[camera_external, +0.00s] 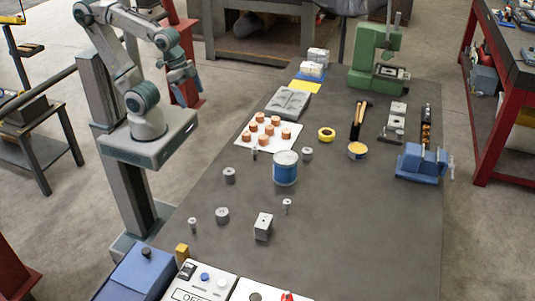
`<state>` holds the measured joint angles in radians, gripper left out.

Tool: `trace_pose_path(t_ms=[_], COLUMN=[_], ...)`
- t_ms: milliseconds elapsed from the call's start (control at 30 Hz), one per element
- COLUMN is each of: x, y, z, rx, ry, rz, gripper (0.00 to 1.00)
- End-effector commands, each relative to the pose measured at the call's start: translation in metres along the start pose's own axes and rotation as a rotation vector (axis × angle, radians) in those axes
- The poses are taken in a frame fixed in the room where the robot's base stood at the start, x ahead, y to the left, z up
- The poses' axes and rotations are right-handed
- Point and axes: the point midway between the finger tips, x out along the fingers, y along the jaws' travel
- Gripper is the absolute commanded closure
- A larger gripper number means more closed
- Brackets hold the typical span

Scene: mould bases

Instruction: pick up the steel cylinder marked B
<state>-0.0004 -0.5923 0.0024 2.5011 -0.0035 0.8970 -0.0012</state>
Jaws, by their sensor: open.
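Several grey steel cylinders stand on the dark table, and I cannot read a B on any of them. Wider ones are a cylinder left of the blue can (229,175), a front one (222,215) and one behind the can (307,154). Thinner ones are a front-left pin (193,223), a pin right of centre (287,204) and a pin by the white sheet (254,154). My gripper (187,92) is raised beyond the table's left edge, open and apart from all of them.
A blue can (285,172) stands mid-table, and a grey block (263,227) stands in front. Copper-coloured pieces sit on a white sheet (242,138). A blue vise (421,165), a green press (375,55) and yellow tape (326,134) lie farther back. The table's right front is clear.

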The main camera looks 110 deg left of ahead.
Motion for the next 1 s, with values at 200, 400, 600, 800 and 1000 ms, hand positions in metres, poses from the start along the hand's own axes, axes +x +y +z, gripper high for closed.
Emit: trace_pose_path(t_ms=[200,400,600,800,1000], x=[0.0,0.0,0.005,0.022,0.052], y=[0.0,0.0,-0.002,-0.014,-0.035], z=[0.0,0.0,-0.024,-0.089,-0.155], rx=[0.0,0.0,0.028,0.113,0.206], ry=[0.0,0.0,-0.011,-0.026,-0.023], rz=[0.0,0.0,0.019,0.069,0.116], gripper=[0.39,0.39,0.39,0.39,0.39])
